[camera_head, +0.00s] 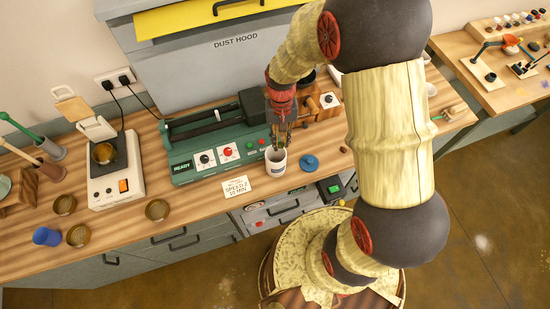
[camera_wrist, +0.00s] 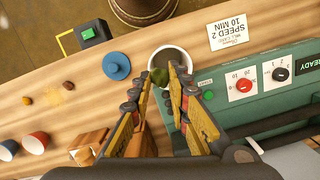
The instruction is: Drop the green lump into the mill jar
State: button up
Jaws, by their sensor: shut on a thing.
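The mill jar (camera_head: 276,168) is a white cup standing upright in front of the green mill; its round dark mouth shows in the wrist view (camera_wrist: 175,58). My gripper (camera_wrist: 162,72) is shut on the green lump (camera_wrist: 160,77), a small dark-green piece between the two fingertips. In the wrist view, the lump overlaps the left, lower part of the jar's mouth. In the head view, my gripper (camera_head: 281,147) points down just above the jar, and the lump cannot be made out there. The exact height of the lump over the rim is hard to tell.
A blue lid (camera_head: 309,163) lies right of the jar. The green mill (camera_head: 220,145) with its knobs stands close behind. A "SPEED 2 10 MIN" card (camera_head: 236,187) lies at front left. Several small lumps, including a brown one (camera_wrist: 68,85), lie on the table beyond the lid.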

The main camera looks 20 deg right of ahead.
notch_tip(320, 180, down, 5)
jog(key=b, duration=0.3)
jog(key=shift+f, duration=0.15)
jog(key=o, duration=1)
notch_tip(320, 180, up, 12)
jog(key=w, duration=0.1)
jog(key=shift+w+d, duration=0.25)
jog(key=shift+w, duration=0.1)
jog(key=shift+f, duration=0.1)
